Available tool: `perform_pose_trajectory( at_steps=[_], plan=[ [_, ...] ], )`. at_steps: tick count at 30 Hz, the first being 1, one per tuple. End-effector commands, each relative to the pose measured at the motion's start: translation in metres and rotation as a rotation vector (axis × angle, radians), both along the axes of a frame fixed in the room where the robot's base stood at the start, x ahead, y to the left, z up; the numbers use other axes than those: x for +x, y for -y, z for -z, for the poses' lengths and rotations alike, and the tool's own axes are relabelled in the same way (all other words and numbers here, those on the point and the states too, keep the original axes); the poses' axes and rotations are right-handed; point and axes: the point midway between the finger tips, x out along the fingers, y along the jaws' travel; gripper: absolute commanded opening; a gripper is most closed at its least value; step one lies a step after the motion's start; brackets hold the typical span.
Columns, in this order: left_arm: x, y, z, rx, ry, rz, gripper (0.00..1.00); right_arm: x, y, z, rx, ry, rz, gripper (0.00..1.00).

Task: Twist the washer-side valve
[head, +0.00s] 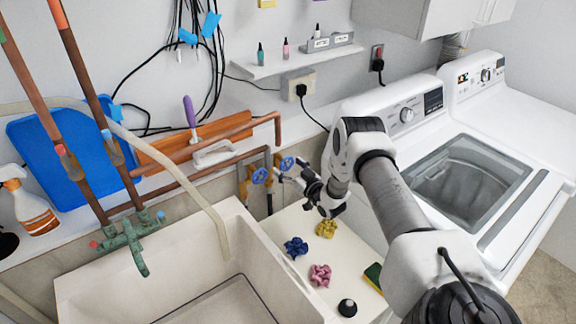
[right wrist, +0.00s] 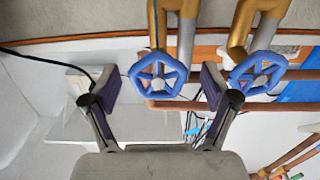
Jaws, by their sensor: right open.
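Two blue valve wheels sit on brass-coloured pipe fittings low on the wall. The washer-side valve (head: 287,163) is the right one in the head view. In the right wrist view, which looks upside down, the washer-side valve (right wrist: 158,75) is the left wheel. My right gripper (head: 297,172) is open in front of it. Its two finger pads lie on either side of the wheel in the right wrist view, with gaps showing. The other valve (head: 260,176) is close beside, and it shows near one finger in the right wrist view (right wrist: 258,72). My left gripper is not in view.
A white washer (head: 405,113) stands to the right. A sink (head: 110,285) is at left, its ledge holding blue, pink and yellow crumpled items (head: 320,274), a sponge (head: 374,277) and a black stopper (head: 347,307). Copper pipes (head: 225,130) and a hose (head: 200,195) run near the valves.

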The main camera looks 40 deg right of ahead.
Motion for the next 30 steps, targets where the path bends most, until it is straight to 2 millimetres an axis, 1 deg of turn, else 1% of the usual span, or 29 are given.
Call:
perform_pose_trajectory(
  at_steps=[7, 8, 9, 11, 12, 17, 19, 24, 25, 27, 30],
  plan=[
    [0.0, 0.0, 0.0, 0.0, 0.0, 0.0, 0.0, 0.003, 0.001, 0.0, 0.0, 0.0, 0.001, 0.86],
    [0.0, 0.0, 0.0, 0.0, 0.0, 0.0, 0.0, 0.003, 0.001, 0.0, 0.0, 0.0, 0.001, 0.75],
    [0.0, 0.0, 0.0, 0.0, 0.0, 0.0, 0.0, 0.002, 0.001, 0.0, 0.0, 0.0, 0.001, 0.61],
    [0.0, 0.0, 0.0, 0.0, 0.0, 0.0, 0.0, 0.002, 0.001, 0.0, -0.001, 0.0, 0.001, 0.4],
    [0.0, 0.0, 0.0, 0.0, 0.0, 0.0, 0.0, 0.002, 0.001, 0.0, -0.001, 0.0, 0.001, 0.27],
    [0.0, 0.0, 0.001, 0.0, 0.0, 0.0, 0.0, 0.003, 0.001, 0.0, 0.003, 0.001, 0.002, 0.27],
    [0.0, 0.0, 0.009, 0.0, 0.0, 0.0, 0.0, 0.003, 0.001, 0.004, 0.038, 0.005, 0.002, 0.27],
    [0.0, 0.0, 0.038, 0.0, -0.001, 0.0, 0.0, 0.003, 0.001, 0.007, 0.243, 0.032, 0.004, 0.27],
    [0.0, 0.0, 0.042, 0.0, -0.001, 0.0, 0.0, 0.003, 0.0, 0.006, 0.278, 0.035, 0.004, 0.27],
    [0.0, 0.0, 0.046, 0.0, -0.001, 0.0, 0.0, 0.003, 0.0, 0.004, 0.339, 0.041, 0.004, 0.27],
    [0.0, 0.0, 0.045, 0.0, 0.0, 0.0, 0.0, 0.003, 0.0, 0.0, 0.372, 0.044, 0.002, 0.27]
  ],
)
